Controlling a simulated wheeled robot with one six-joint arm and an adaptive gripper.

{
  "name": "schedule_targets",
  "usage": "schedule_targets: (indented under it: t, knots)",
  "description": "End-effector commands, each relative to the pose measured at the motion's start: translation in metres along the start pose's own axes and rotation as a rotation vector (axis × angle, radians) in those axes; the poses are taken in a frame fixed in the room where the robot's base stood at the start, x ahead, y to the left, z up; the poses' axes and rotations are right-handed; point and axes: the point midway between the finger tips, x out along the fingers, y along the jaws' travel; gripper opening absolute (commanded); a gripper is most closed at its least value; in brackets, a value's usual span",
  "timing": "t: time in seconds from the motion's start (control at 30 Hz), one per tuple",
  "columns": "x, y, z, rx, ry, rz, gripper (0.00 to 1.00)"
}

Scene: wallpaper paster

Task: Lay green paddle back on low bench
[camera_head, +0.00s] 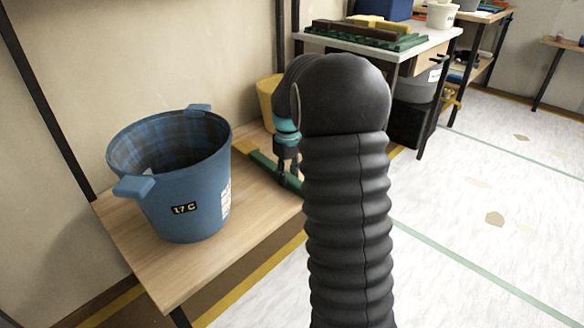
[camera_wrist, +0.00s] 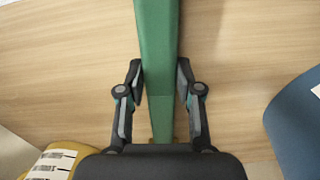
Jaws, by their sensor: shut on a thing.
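The green paddle (camera_head: 264,166) shows in the head view at the right part of the low wooden bench (camera_head: 258,222), partly hidden behind my arm. In the wrist view the paddle (camera_wrist: 157,50) runs lengthwise between the fingers, over the bench top (camera_wrist: 60,60). My gripper (camera_head: 289,182) points down at the bench and is shut on the paddle; it also shows in the wrist view (camera_wrist: 160,75). The paddle lies low over the wood; I cannot tell whether it touches it.
A yellow bucket (camera_head: 266,98) stands behind my gripper. A white-topped table (camera_head: 430,45) with trays is at the back. The pale floor (camera_head: 480,210) at right is open.

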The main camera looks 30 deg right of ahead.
Motion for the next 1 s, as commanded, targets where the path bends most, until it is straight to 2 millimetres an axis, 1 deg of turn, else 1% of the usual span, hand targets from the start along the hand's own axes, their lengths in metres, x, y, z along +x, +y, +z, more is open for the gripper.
schedule_targets:
  t: [0.3,0.33,0.37,0.4,0.7,0.87,0.9,1.0]
  knots:
    - [0.004,0.000,0.000,0.000,0.000,0.000,0.00]
    - [0.004,0.000,0.000,0.000,-0.001,-0.001,0.42]
    - [0.004,0.000,0.001,0.000,-0.001,-0.001,0.50]
    - [0.004,0.000,0.001,0.000,-0.001,-0.001,0.60]
    - [0.004,0.000,0.000,0.000,0.000,0.000,0.60]
    - [0.011,0.000,0.000,0.000,0.000,0.000,0.60]
    - [0.001,0.000,0.000,0.000,0.003,0.002,0.60]
    - [-0.019,0.001,0.000,0.000,0.003,0.002,0.60]
